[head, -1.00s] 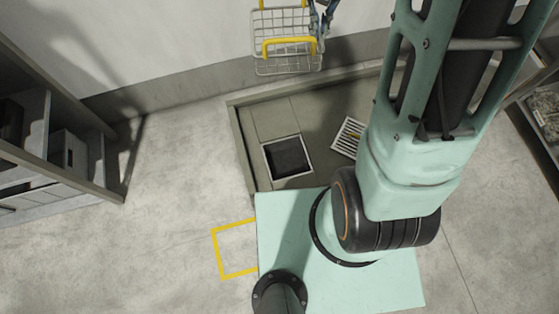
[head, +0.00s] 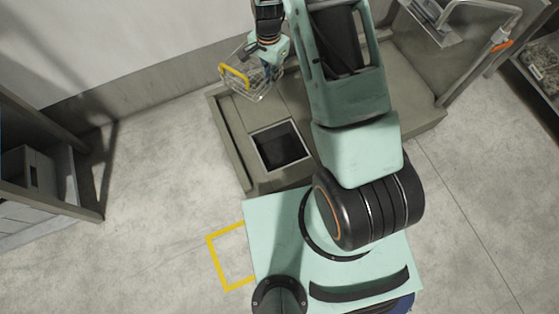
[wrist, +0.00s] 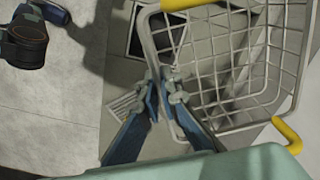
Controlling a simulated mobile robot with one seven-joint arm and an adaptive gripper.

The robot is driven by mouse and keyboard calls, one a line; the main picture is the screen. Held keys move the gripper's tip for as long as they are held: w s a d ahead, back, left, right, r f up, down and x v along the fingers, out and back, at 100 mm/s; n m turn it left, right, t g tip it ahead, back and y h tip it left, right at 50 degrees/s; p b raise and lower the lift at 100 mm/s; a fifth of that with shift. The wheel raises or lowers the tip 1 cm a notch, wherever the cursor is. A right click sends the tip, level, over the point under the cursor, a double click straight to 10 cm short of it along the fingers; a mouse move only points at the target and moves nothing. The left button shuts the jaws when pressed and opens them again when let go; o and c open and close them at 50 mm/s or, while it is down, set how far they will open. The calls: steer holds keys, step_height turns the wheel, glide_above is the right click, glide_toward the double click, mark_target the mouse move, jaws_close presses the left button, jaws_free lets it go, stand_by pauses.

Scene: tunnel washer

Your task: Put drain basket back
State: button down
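The drain basket is a wire basket with yellow handles. In the head view the basket (head: 236,75) hangs tilted above the far left of the grey sunken-looking platform. In the wrist view the basket (wrist: 235,65) fills the upper right. My gripper (wrist: 162,85) is shut on the basket's wire rim; in the head view it (head: 268,62) is small and partly mixed with the wires. The square drain opening (head: 280,146) is dark, pale-rimmed and uncovered, nearer my base than the basket. It also shows in the wrist view (wrist: 150,35), partly behind the basket.
A slotted grate (wrist: 125,106) lies on the platform in the wrist view; my arm hides it in the head view. A shelf (head: 40,175) stands at left, and a metal rail (head: 480,8) at upper right. A yellow floor marking (head: 212,262) lies at left on clear floor.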

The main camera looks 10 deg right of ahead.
steer(key=shift+s+d+f+m+b, duration=0.25)
steer(key=shift+s+f+m+b, duration=2.35)
steer(key=shift+f, duration=7.3)
steer(key=shift+w+d+f+m+b, duration=0.2)
steer(key=shift+f+m+b, duration=0.65)
steer(key=shift+f+b, duration=6.5)
steer(key=shift+s+d+f+m+b, duration=0.3)
steer(key=shift+s+f+m+b, duration=1.2)
steer(key=shift+f, duration=10.95)
steer(key=shift+w+m+p, duration=0.25)
steer(key=shift+p, duration=0.15)
steer(key=shift+f, duration=0.2)
steer(key=c, duration=2.4)
jaws_free()
steer(key=shift+r, duration=0.15)
